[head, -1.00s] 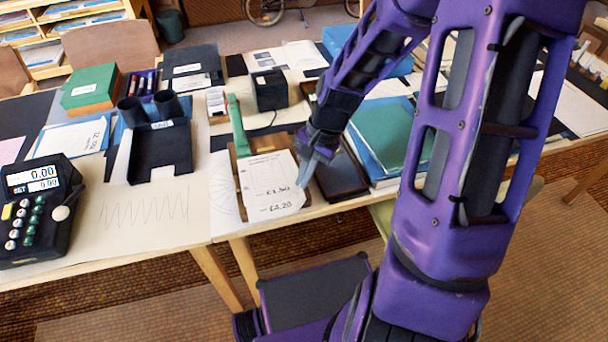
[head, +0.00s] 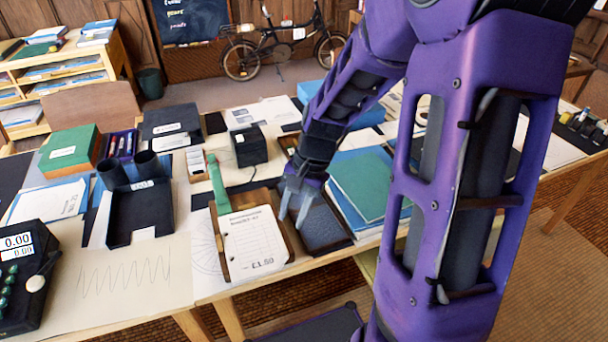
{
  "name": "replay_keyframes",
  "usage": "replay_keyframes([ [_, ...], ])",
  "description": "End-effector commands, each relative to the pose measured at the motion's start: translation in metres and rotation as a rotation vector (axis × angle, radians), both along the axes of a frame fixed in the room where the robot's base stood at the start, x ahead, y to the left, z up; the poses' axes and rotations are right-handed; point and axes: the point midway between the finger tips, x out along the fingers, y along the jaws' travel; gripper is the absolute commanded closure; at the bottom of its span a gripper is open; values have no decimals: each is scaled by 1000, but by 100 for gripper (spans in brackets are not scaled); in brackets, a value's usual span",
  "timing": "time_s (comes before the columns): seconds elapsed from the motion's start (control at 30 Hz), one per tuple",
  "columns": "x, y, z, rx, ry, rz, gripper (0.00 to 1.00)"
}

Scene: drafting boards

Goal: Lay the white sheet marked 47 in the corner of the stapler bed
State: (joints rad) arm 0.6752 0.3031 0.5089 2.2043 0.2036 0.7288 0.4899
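A white sheet (head: 250,245) lies on the brown wooden stapler bed (head: 284,227), with the bed's wood showing along its left and right sides. It has punched holes near its left edge, small print, and "£1.50" at the bottom; I cannot clearly read a 47. The green stapler arm (head: 218,184) rises behind the bed's back left corner. My gripper (head: 294,214) is above the right side of the bed and the dark tray (head: 322,228). Its two fingers point down, apart, with nothing visible between them. I cannot tell the exact gap between sheet and bed corner.
Green and blue folders (head: 358,185) are stacked right of the dark tray. A black box (head: 250,146) stands behind the stapler. Drawing paper (head: 125,275) lies bare at the front left.

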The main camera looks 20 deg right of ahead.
Motion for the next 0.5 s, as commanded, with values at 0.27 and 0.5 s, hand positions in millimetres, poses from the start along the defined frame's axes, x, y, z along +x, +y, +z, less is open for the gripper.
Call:
replay_keyframes([
  [0.27, 1, -20, 68, -3, -4, -1, 64],
  [0.5, 0, -29, 99, 0, -1, -1, 64],
])
